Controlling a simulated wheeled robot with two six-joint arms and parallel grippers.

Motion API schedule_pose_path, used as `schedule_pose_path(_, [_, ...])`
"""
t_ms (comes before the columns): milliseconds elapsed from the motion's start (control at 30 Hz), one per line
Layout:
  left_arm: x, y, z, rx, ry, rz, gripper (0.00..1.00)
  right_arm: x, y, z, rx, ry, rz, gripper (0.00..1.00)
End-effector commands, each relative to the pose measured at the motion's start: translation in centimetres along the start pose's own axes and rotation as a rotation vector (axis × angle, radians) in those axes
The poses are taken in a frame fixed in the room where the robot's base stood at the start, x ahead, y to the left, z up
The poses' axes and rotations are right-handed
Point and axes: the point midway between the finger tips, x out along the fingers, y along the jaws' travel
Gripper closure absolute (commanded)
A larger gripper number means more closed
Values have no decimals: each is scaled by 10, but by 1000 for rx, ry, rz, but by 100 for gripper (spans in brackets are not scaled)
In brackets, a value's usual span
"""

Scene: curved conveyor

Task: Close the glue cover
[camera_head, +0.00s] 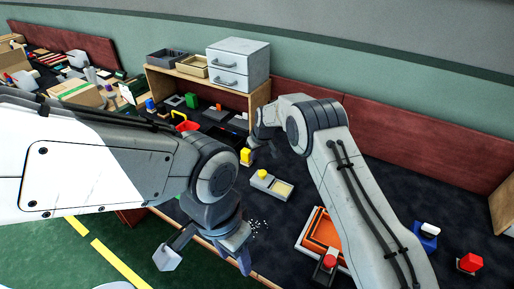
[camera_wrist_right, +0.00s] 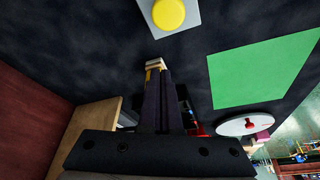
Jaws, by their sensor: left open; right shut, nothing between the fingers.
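I cannot tell which part is the glue cover. A grey block with a round yellow button (camera_head: 262,174) and a pale yellow panel (camera_head: 283,189) lies on the dark table in the middle of the head view. In the right wrist view a yellow button (camera_wrist_right: 168,13) on a pale plate is at the top, just beyond the fingertips. My right gripper (camera_wrist_right: 155,65) is shut and empty, apart from that button; in the head view its fingers are hard to make out. My left gripper (camera_head: 206,257) is open and empty at the table's front edge.
An orange tray (camera_head: 318,228) and a red button (camera_head: 329,261) are right of centre. A blue block (camera_head: 424,241) and another red button (camera_head: 470,262) stand farther right. A wooden shelf with grey drawers (camera_head: 238,65) stands behind. A green panel (camera_wrist_right: 262,68) shows in the wrist view.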

Motion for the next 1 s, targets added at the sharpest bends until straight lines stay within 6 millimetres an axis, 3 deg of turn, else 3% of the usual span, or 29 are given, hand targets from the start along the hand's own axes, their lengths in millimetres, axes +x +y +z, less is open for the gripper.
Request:
schedule_pose_path(67, [-3, 0, 0, 0, 0, 0, 50, 14, 0, 1, 0, -2, -1, 100])
schedule_pose_path(500, [-17, 1, -1, 0, 0, 0, 50, 4, 0, 36, 0, -1, -1, 100])
schedule_pose_path(1000, [-16, 1, -1, 0, 0, 0, 50, 4, -3, 40, -6, 0, -2, 100])
